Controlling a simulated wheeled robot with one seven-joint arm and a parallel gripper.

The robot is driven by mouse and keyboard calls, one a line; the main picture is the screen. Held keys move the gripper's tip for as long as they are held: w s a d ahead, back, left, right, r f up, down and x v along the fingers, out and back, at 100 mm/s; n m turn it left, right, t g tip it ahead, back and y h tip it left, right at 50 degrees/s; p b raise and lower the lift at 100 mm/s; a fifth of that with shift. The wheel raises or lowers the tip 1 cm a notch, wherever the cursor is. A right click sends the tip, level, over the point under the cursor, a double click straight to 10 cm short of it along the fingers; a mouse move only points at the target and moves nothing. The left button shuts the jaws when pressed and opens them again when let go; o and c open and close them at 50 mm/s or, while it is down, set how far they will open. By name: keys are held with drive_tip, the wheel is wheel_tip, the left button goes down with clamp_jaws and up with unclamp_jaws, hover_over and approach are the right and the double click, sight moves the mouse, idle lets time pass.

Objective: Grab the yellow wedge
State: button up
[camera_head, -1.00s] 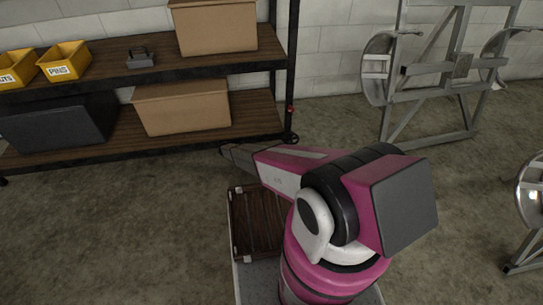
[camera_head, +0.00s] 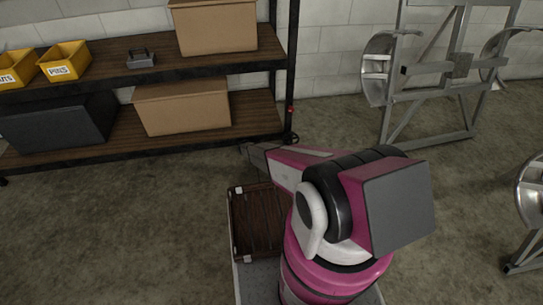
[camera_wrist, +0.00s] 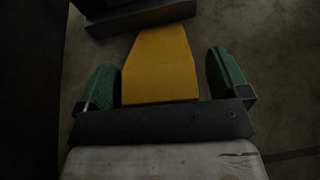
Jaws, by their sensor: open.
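The yellow wedge (camera_wrist: 160,66) shows in the wrist view, in the middle, with its tapered end pointing away from my gripper. My gripper (camera_wrist: 164,68) is open. Its two green-padded fingers stand on either side of the wedge, with a visible gap on the right and a narrower one on the left. The wedge's near end reaches the dark palm bar in the picture; I cannot tell whether they touch. In the head view my arm hides the wedge, and the fingers cannot be made out.
A dark bar (camera_wrist: 140,16) lies just beyond the wedge. In the head view, a shelf unit (camera_head: 190,146) with cardboard boxes (camera_head: 182,106) and yellow bins (camera_head: 64,60) stands at the back left. A metal frame (camera_head: 430,138) stands at the right. Concrete floor lies between them.

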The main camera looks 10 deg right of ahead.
drive_tip(key=shift+d+f, duration=0.2)
drive_tip(key=shift+d, duration=0.05)
drive_tip(key=c, duration=1.1)
drive_tip(key=shift+c, duration=0.2)
